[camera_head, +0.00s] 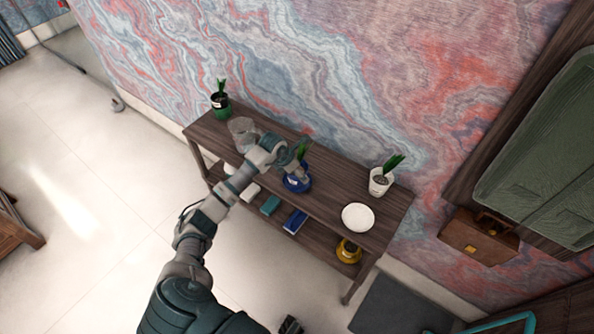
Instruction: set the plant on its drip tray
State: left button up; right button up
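A plant in a blue pot (297,183) stands on the middle of the dark wooden table, with a blue rim around its base. A plant in a white pot (380,182) stands near the right end. A round white tray (357,216) lies bare and flat in front of the white pot. A plant in a green pot (220,104) stands at the far left end. My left gripper (301,169) is at the blue pot and partly covers it. Its fingers are too small to tell whether they hold it. A dark part at the bottom edge may be my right gripper (291,325).
A clear or grey container (241,126) stands on the table behind my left arm. The lower shelf (322,239) holds a yellow pot (348,251), a blue box (295,221), a teal box (270,205) and white items. The tabletop between blue pot and white tray is clear.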

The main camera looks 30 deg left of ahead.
pick_arm(q)
jog(key=v, duration=1.2)
jog(key=shift+a+f, duration=0.1)
